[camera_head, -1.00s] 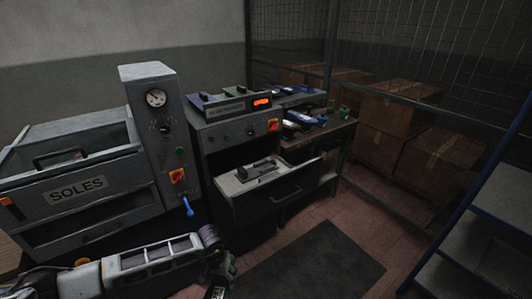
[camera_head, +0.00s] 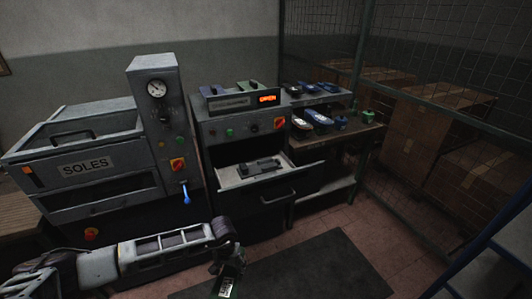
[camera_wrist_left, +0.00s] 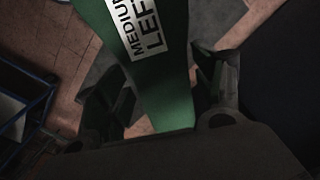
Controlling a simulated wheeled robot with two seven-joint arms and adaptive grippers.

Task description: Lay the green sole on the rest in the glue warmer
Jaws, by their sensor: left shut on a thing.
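The green sole (camera_wrist_left: 163,92) fills the middle of the left wrist view, with a white label reading "MEDIUM LEF…". My left gripper (camera_wrist_left: 160,100) is shut on it, one finger on each side. In the head view the left gripper (camera_head: 230,264) is at the bottom, in front of and below the machines, with the labelled sole (camera_head: 228,286) hanging under it. My right gripper is not in view.
A machine marked SOLES (camera_head: 85,168) stands left of the warmer, with a blue lever (camera_head: 185,193) on its column. A shelf rack (camera_head: 335,137) with several shoes is on the right. A dark mat (camera_head: 310,265) lies on the floor. Purple and green holders top the warmer.

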